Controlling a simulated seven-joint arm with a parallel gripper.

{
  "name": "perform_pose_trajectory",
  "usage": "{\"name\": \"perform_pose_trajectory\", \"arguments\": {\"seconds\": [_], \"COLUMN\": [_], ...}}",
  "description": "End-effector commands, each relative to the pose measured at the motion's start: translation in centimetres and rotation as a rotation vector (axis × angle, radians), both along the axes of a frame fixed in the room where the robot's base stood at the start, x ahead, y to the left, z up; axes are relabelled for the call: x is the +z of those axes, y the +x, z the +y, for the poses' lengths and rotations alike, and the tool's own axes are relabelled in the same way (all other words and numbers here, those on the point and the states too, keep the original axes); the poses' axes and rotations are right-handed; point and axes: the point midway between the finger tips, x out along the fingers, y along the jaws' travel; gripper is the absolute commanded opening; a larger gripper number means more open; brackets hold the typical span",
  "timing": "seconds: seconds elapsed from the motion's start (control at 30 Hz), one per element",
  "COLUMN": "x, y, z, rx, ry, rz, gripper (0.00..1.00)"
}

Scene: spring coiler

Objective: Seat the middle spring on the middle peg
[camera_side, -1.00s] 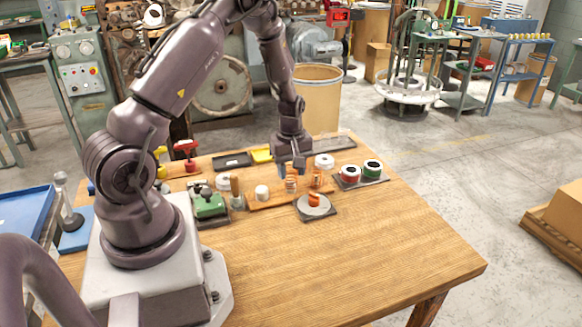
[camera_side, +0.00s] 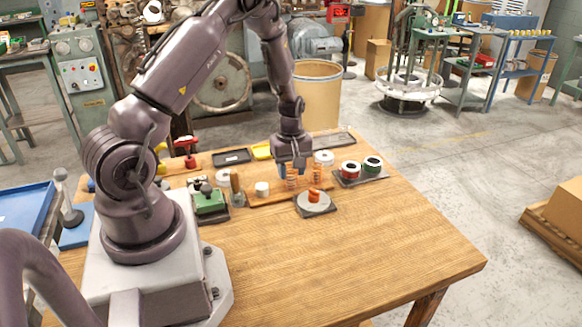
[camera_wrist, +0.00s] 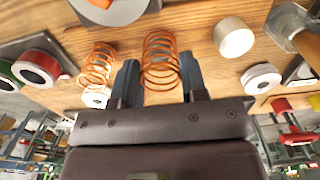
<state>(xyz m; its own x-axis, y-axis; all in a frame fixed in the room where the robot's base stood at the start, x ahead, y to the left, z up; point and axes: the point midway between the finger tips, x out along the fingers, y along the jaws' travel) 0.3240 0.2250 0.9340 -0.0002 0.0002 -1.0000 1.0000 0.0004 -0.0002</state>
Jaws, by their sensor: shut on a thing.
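My gripper (camera_wrist: 160,80) has its two blue-grey fingers on either side of a copper coil spring (camera_wrist: 160,58) and is shut on it. In the side view this spring (camera_side: 291,182) stands upright under my gripper (camera_side: 291,170), low over the wooden board (camera_side: 262,202). The middle peg cannot be made out, so whether the spring is around it or above it I cannot tell. Another copper spring (camera_side: 317,172) stands on the board to the right; it also shows in the wrist view (camera_wrist: 97,68), left of my fingers. A white cylinder (camera_side: 262,189) stands at the board's left.
A grey disc (camera_side: 306,207) with a short orange coil (camera_side: 314,195) lies in front of the board. A red spool (camera_side: 350,169) and a green spool (camera_side: 372,162) stand right. The front table is clear.

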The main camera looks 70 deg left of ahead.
Motion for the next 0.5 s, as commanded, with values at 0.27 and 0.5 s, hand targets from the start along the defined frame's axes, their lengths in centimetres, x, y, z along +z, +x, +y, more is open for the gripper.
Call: {"name": "perform_pose_trajectory", "arguments": {"seconds": [0.27, 0.5], "x": [-0.57, -0.70], "y": [0.01, 0.01], "z": [0.01, 0.00], "rx": [0.001, 0.000], "ry": [0.000, 0.000], "rz": [-0.001, -0.001], "gripper": [0.26, 0.26]}}
